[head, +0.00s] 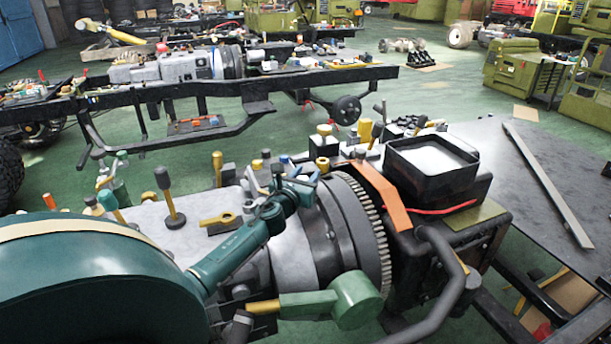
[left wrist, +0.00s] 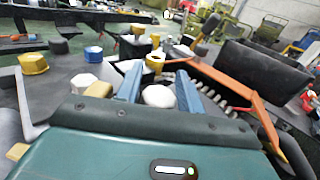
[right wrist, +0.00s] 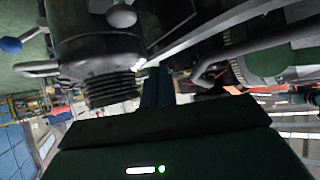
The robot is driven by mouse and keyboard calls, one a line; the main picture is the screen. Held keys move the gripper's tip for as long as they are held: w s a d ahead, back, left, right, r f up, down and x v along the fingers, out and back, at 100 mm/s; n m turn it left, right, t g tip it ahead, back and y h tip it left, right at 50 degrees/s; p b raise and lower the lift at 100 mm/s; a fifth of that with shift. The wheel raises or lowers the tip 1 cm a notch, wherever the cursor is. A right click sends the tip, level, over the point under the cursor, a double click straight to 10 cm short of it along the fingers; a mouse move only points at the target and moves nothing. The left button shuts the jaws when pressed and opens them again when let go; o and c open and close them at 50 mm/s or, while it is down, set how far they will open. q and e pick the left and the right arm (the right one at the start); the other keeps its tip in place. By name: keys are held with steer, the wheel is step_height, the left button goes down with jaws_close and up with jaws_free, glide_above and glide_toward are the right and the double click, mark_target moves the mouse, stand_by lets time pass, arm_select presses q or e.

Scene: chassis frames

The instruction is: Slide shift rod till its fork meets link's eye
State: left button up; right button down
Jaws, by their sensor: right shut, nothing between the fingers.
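My left gripper (head: 297,177) reaches in over the gearbox top (head: 150,218) beside the large toothed ring. In the left wrist view its two blue fingers (left wrist: 159,88) stand apart, with a rounded white piece (left wrist: 159,96) showing between them; I cannot tell whether they touch it. A yellow piece with a ring-shaped eye (head: 225,218) lies on a dark block on the gearbox top. I cannot single out the shift rod, its fork or the link with certainty. My right gripper (right wrist: 156,88) is shut and empty in the right wrist view.
The toothed ring (head: 362,215), orange strap (head: 375,192) and open black box (head: 432,165) are right of my left gripper. A grey table (head: 510,180) holding a long bar (head: 548,185) is mostly clear.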

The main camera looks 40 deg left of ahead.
arm_select(q)
jaws_close()
steer(key=shift+s, duration=0.1)
steer(key=s+a, duration=0.2)
steer(key=s, duration=0.1)
steer(key=s+a, duration=0.1)
steer(key=s, duration=0.1)
steer(key=shift+s+f, duration=0.1)
steer(key=shift+s, duration=0.05)
steer(key=shift+d, duration=0.1)
steer(key=shift+o, duration=0.3)
jaws_free()
steer(key=v, duration=1.3)
steer(key=shift+b, duration=0.35)
